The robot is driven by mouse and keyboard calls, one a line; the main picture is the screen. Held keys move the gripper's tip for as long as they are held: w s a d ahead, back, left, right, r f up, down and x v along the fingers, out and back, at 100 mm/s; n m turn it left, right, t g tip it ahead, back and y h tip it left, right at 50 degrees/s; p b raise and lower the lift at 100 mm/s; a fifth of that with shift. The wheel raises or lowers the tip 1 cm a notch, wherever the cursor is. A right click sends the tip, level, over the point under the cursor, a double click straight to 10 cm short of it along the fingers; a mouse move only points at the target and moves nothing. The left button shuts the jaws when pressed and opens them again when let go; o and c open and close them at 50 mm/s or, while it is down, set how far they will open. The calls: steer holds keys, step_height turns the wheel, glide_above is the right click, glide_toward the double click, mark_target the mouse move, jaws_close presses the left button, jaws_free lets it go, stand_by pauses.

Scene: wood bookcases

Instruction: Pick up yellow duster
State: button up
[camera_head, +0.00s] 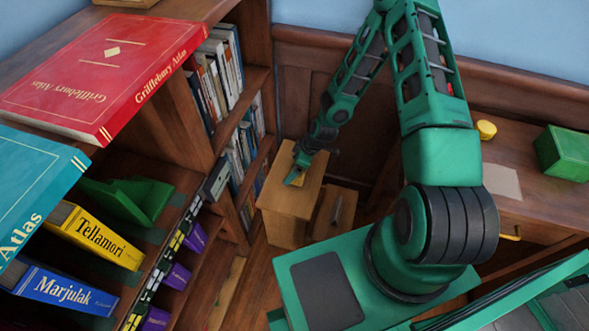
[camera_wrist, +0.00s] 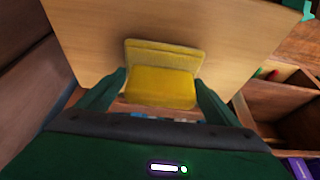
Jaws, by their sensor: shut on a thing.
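The yellow duster (camera_wrist: 160,86) is a boxy yellow block with a paler ridged strip along its far side. It shows in the middle of the wrist view, over a light wooden top. My gripper (camera_wrist: 160,92) has one green finger on each side of the duster and is shut on it. In the head view my gripper (camera_head: 297,178) is at the top of a small wooden cabinet (camera_head: 285,215). Only a sliver of the duster (camera_head: 299,182) shows there. I cannot tell whether the duster still touches the wood.
A bookcase (camera_head: 190,120) with large books stands on the left. A desk (camera_head: 540,205) with a green box (camera_head: 565,152) and a round yellow thing (camera_head: 486,130) is on the right. An open wooden compartment (camera_wrist: 285,105) is right of the cabinet top in the wrist view.

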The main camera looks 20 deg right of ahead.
steer(key=r, duration=0.1)
steer(key=a+r, duration=0.1)
steer(key=r, duration=0.1)
steer(key=shift+s+r, duration=0.2)
steer(key=shift+r, duration=0.05)
steer(key=s+a+r, duration=0.4)
steer(key=a+r, duration=0.2)
steer(key=a, duration=0.3)
steer(key=shift+s+a+r, duration=0.15)
steer(key=shift+s+a, duration=0.05)
steer(key=shift+s, duration=0.2)
steer(key=shift+o, duration=0.9)
